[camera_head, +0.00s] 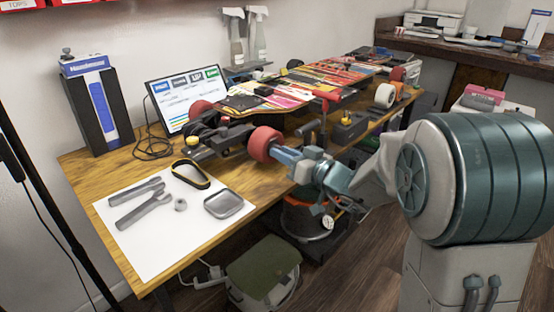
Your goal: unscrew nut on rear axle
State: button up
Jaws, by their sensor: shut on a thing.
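The skateboard (320,78) lies upside down, raised above the workbench, with its wheels sticking out at the sides. The near red wheel (263,143) is on the truck at the board's left end, its outer face toward my gripper. My gripper (281,154) reaches in from the right and is shut at the outer face of this wheel, at the axle end. The rear axle nut is hidden behind my fingers and is too small to see.
A white sheet (150,245) holds two grey tools (145,212), a small ring (180,204), a yellow-rimmed black tray (190,175) and a grey dish (229,203). A screen (187,98) stands behind. A green-lidded bin (262,268) is on the floor.

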jog(key=shift+n+b, duration=0.3)
jog(key=shift+f+n+b, duration=0.25)
jog(key=shift+n+b, duration=0.05)
jog(key=shift+b, duration=0.8)
jog(key=n+b, duration=0.3)
jog(key=b, duration=0.5)
jog(key=shift+n+b, duration=0.4)
jog(key=shift+b, duration=0.45)
jog(key=shift+r+n, duration=0.25)
jog(key=shift+n, duration=0.35)
